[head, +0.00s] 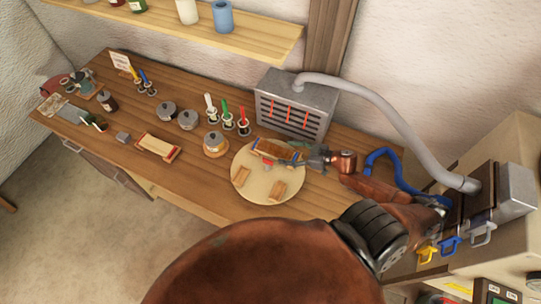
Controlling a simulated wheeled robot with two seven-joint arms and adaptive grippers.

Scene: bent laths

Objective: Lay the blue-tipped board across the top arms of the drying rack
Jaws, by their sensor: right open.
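My right gripper (304,158) reaches in from the right over the bench, open, at the right edge of a round pale disc (262,200). Just left of its fingers, on the far part of the disc, is a brown wooden piece (275,148) with small blue and red marks. At this size I cannot tell whether it is the blue-tipped board or part of a rack, or whether the fingers touch it. Two small wooden blocks (278,190) (240,177) sit on the disc's near part. No drying rack can be clearly made out. My left gripper is not in view.
A grey box with glowing orange bars (290,112) stands behind the disc, with a grey hose (385,97) running right. Pots (188,119), brushes and a wooden tray (158,146) stand left. A shelf (190,30) hangs above. The bench front is mostly clear.

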